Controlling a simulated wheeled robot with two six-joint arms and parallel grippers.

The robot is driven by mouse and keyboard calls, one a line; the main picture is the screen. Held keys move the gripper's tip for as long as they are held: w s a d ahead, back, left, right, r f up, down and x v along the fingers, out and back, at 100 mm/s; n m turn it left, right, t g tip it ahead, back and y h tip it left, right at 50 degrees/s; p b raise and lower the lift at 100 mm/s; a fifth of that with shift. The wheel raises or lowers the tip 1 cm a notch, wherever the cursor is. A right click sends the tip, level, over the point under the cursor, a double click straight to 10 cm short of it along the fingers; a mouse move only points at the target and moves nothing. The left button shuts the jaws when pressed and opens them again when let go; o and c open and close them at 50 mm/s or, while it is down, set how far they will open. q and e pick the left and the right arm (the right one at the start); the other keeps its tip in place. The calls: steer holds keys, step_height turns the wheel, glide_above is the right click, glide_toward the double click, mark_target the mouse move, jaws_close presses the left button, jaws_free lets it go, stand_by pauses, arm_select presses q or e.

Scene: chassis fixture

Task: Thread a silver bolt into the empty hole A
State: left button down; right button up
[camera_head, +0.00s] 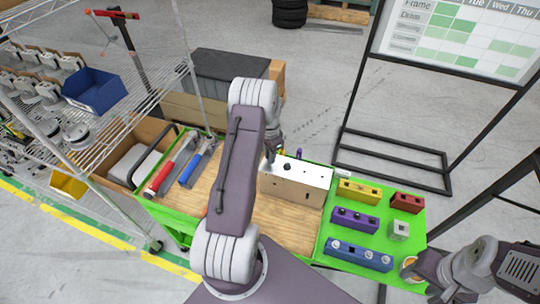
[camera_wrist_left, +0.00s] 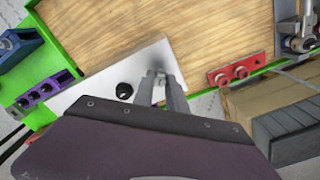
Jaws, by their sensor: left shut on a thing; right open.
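The chassis fixture (camera_head: 310,175) is a box with a white top and a tan front. A dark round hole or bolt head (camera_head: 287,167) marks its top and also shows in the wrist view (camera_wrist_left: 124,90). No letter A is readable. My left gripper (camera_head: 270,158) is at the top's left end. In the wrist view its fingers (camera_wrist_left: 161,82) are shut on a small grey piece, apparently a silver bolt (camera_wrist_left: 160,72), over the white top (camera_wrist_left: 110,75). Whether it is in a hole is hidden. My right gripper (camera_head: 412,268) is open at the green mat's lower right; its fingers are barely visible.
A blue block (camera_head: 358,255) holds silver pieces on the green mat (camera_head: 325,235). Purple (camera_head: 350,218), yellow (camera_head: 360,190) and red (camera_head: 407,202) blocks and a grey block (camera_head: 400,230) stand near it. Bare wood (camera_head: 285,225) lies before the fixture.

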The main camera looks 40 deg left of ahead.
arm_select(q)
steer(key=shift+s+d+f, duration=0.1)
steer(key=shift+s+f, duration=0.05)
steer(key=shift+f, duration=0.05)
steer(key=m, duration=0.5)
steer(key=shift+f, duration=0.1)
steer(key=m, duration=0.6)
steer(key=shift+f+m, duration=0.15)
steer(key=shift+m, duration=0.25)
steer(key=m, duration=0.3)
steer(key=shift+f+m, duration=0.1)
steer(key=shift+m, duration=1.1)
steer(key=m, duration=0.5)
steer(key=shift+f, duration=0.1)
steer(key=c, duration=1.3)
jaws_free()
steer(key=shift+o, duration=0.2)
